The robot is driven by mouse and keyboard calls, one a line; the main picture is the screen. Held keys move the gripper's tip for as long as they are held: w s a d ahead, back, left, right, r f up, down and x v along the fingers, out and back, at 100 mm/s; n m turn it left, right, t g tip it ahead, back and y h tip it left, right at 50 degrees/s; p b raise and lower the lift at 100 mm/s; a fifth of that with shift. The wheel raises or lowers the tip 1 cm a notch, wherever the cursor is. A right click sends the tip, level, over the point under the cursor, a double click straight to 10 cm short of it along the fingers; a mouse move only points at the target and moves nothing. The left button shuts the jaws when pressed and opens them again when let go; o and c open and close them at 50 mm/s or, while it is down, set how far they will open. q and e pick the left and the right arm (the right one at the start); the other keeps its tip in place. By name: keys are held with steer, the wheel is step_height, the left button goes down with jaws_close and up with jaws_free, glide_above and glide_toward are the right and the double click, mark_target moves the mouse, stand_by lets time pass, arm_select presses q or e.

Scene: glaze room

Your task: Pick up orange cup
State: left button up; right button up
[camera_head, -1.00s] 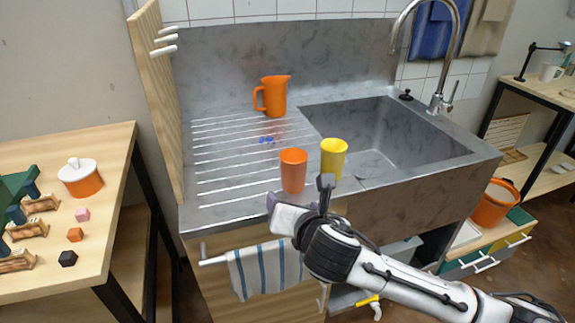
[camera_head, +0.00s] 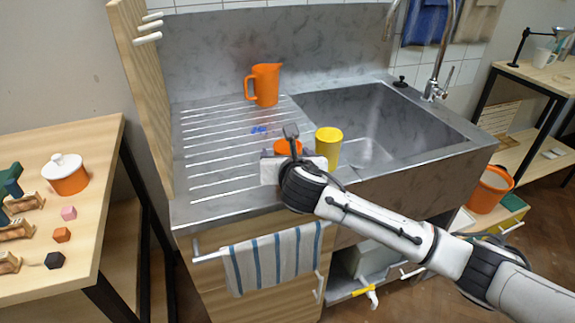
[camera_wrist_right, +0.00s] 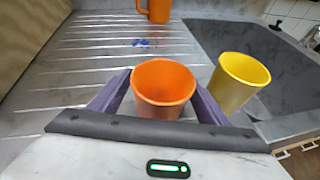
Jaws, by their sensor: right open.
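The orange cup (camera_wrist_right: 163,88) stands upright on the ribbed steel drainboard. In the wrist view it is between the two purple fingers of my right gripper (camera_wrist_right: 160,97), which is open with one finger on each side. In the head view only the top of the orange cup (camera_head: 287,146) shows; my right gripper (camera_head: 290,158) hides the rest. A yellow cup (camera_head: 328,147) stands just right of it, and it also shows in the wrist view (camera_wrist_right: 237,84). My left gripper is not in view.
An orange jug (camera_head: 265,85) stands farther back on the drainboard (camera_head: 205,160), with small blue bits (camera_head: 259,130) in front of it. The sink basin (camera_head: 375,115) lies to the right. A striped towel (camera_head: 277,258) hangs below the front edge.

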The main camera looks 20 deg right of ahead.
steer(key=shift+w+f, duration=0.15)
steer(key=shift+w, duration=0.25)
steer(key=shift+c, duration=0.3)
steer(key=c, duration=1.1)
steer(key=shift+c, duration=0.3)
